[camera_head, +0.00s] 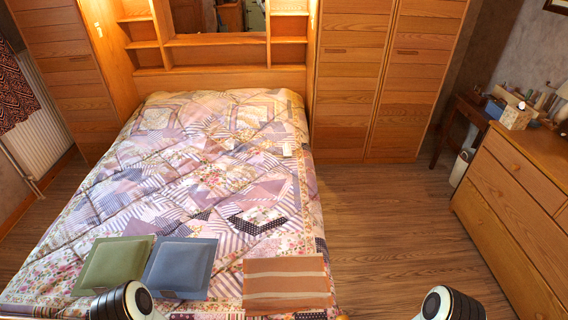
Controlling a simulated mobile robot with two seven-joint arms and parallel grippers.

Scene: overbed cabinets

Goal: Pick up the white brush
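I cannot make out a white brush for certain. A small pale object (287,149) lies on the bed's quilt, right of its middle; it is too small to identify. Several small items, some white, stand on and around a box (515,117) at the far end of the wooden dresser (513,175) on the right; they are too small to tell apart. Only rounded white and black parts of my two arms show at the bottom edge, one left and one right. Neither gripper is in view.
The bed (200,170) fills the left and middle. A green cushion (115,265), a blue cushion (181,267) and a striped brown cloth (286,284) lie at its near end. Bare wooden floor (395,230) lies between bed and dresser. Tall cabinets (350,80) stand behind.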

